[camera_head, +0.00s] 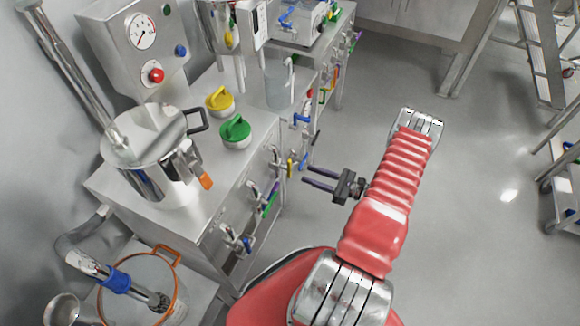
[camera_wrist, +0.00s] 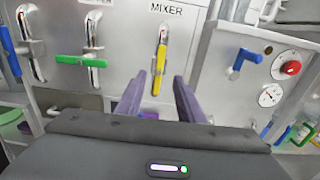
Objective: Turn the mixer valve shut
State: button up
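The mixer valve (camera_wrist: 162,52) is a chrome fitting under the MIXER label in the wrist view. Its yellow handle (camera_wrist: 159,72) stands upright, in line with the fitting. The same yellow handle (camera_head: 290,168) shows small on the cabinet front in the head view. My gripper (camera_wrist: 159,78) is open, with its two dark purple fingers apart. In the wrist view the handle's lower part appears between the fingertips, with neither finger visibly touching it. In the head view my gripper (camera_head: 303,173) points left, with its fingertips close to the handle. Exact depth is hard to tell.
In the wrist view, a valve with a level green handle (camera_wrist: 82,61) is left of the mixer valve. In the head view, a steel pot (camera_head: 150,150) stands on the cabinet. Floor (camera_head: 480,200) at right is clear.

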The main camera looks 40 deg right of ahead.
aim_at(289, 167)
jog(key=x, duration=0.9)
jog(key=shift+w+a, duration=0.2)
jog(key=shift+w, duration=0.05)
jog(key=shift+c, duration=0.3)
